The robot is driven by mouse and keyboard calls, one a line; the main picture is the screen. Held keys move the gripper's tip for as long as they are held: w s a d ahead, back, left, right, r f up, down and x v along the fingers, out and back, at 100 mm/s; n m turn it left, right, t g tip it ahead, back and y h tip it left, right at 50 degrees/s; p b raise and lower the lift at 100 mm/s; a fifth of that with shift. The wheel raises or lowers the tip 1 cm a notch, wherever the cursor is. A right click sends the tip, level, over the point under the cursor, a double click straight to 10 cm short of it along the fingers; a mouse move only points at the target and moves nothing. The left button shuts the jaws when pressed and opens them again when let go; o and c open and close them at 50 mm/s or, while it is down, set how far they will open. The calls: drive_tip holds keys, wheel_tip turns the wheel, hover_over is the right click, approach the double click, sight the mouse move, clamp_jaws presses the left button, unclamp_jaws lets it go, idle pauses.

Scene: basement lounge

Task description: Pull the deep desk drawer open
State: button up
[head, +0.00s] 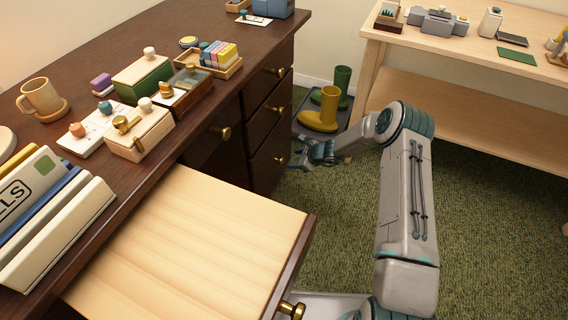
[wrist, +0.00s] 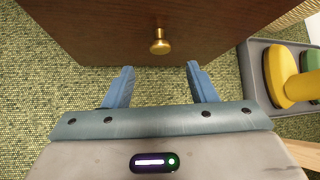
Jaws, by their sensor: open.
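The dark brown desk (head: 165,40) has a stack of drawers on its right side with brass knobs. The lowest drawer front (head: 268,158) looks closed, and my gripper (head: 303,153) is beside it at the floor-side end of the stack. In the wrist view a dark drawer front (wrist: 100,30) carries one round brass knob (wrist: 160,42). My gripper there (wrist: 160,68) has its two blue fingers apart, one on each side of the knob's line. The knob appears just beyond the fingertips, with nothing between the fingers. Contact cannot be seen.
A wide pale-bottomed drawer (head: 185,235) stands pulled out in the foreground, left of my arm. A grey tray with yellow boots (head: 322,112) and green boots (head: 342,82) lies beyond my gripper. A pale wooden table (head: 470,100) stands behind right. Green carpet is clear at lower right.

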sight(283, 161)
drive_tip(key=b+x, duration=0.2)
drive_tip(key=x, duration=0.6)
drive_tip(key=shift+w+f, duration=0.1)
clamp_jaws()
